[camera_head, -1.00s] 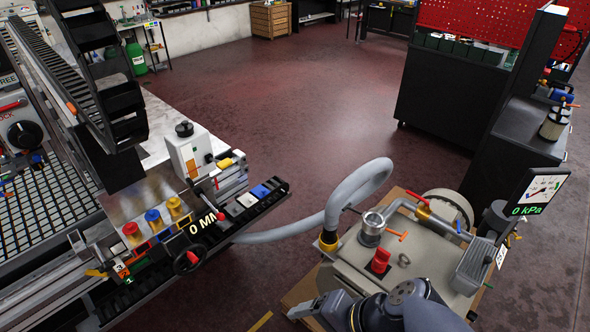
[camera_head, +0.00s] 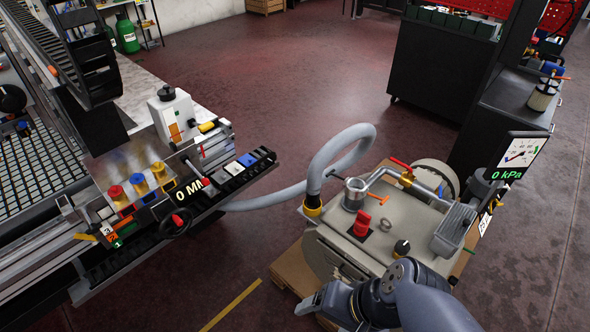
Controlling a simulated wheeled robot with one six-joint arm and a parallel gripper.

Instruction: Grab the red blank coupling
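Three brass couplings with coloured tops stand in a row on the table's front fixture at the left. My gripper (camera_head: 308,304) is low at the bottom centre, in front of the pump unit and well to the right of the couplings. Its fingers are too small and turned too far to show whether they are open. I see nothing clearly held in it.
A pump unit (camera_head: 333,243) with a red switch (camera_head: 361,224) stands on a pallet near my arm. A grey hose (camera_head: 331,150) loops from it to the table. A handwheel (camera_head: 176,223) sits right of the couplings. Red floor lies open behind.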

